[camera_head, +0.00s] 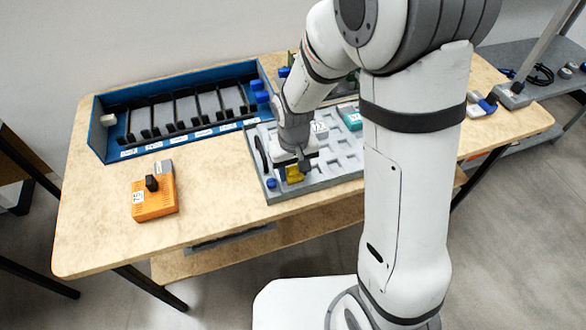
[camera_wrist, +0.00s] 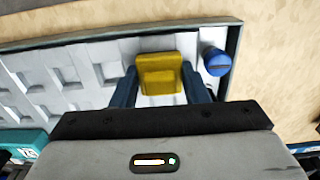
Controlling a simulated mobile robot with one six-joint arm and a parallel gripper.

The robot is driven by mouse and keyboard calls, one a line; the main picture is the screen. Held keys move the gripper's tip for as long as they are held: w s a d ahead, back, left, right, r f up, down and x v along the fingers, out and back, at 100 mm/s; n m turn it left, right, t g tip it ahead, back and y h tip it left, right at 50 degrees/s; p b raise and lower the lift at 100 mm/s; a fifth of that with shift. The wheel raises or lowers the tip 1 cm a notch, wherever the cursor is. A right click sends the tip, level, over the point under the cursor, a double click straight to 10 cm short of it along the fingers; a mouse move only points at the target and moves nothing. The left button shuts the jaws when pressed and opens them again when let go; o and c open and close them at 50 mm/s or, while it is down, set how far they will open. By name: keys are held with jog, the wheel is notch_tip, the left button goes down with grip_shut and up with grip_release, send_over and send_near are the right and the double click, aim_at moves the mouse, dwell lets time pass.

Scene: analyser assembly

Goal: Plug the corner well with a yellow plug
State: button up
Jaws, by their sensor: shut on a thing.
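A yellow plug (camera_head: 294,174) is between the fingers of my gripper (camera_head: 291,170), at the front left corner of the grey tray with square wells (camera_head: 318,181). In the wrist view the yellow plug (camera_wrist: 160,73) sits between the two blue fingers of my gripper (camera_wrist: 160,88), which is shut on it. The grey tray (camera_wrist: 105,44) lies under it, with rows of wells running to the left. The plug covers the corner well area. I cannot tell how deep the plug sits in the well.
A blue round knob (camera_wrist: 216,62) stands on the tray corner beside my right finger. A blue slotted rack (camera_head: 175,112) is at the back left. An orange box (camera_head: 154,198) is on the table's left, with clear table around it. A teal block (camera_head: 350,118) is on the tray.

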jog(key=o, duration=1.2)
jog(key=shift+s+f, duration=0.1)
jog(key=shift+f, duration=0.05)
jog(key=shift+d, duration=0.15)
jog(key=c, duration=0.4)
jog(key=shift+o, duration=0.2)
jog(key=shift+r, duration=0.2)
jog(key=shift+r+p, duration=0.5)
jog(key=shift+r, duration=0.15)
jog(key=shift+r+p, duration=0.9)
jog(key=shift+r, duration=0.3)
notch_tip(320, 180, up, 7)
jog(key=p, duration=0.5)
dwell(0.5)
